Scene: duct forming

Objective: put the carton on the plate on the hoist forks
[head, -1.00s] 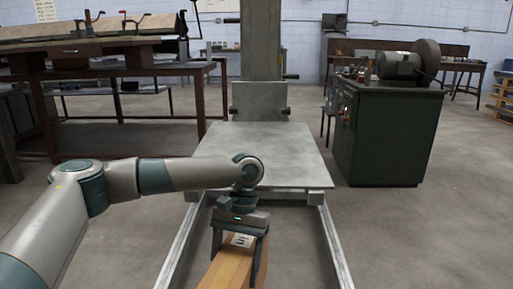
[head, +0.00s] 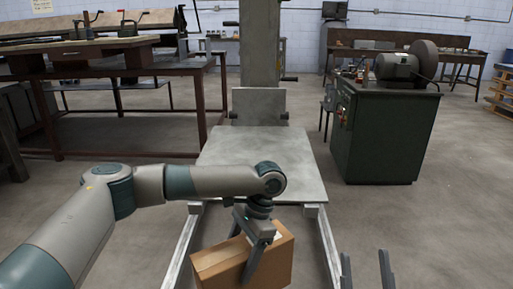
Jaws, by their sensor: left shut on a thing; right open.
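A brown carton (head: 215,265) hangs in my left gripper (head: 246,258), whose fingers are shut on it from either side. The carton is tilted in the picture and is in front of the plate's near edge, above the hoist's legs. The grey plate (head: 240,155) lies flat and empty on the hoist, with the mast behind it. The forks under the plate are mostly hidden. My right gripper (head: 367,268) shows only as two separated fingers at the bottom edge, open and empty, right of the carton.
The hoist's two pale legs (head: 328,248) run toward me from under the plate. A green machine cabinet (head: 385,135) stands close to the plate's right. A brown workbench (head: 130,100) stands to the left. The floor between is clear.

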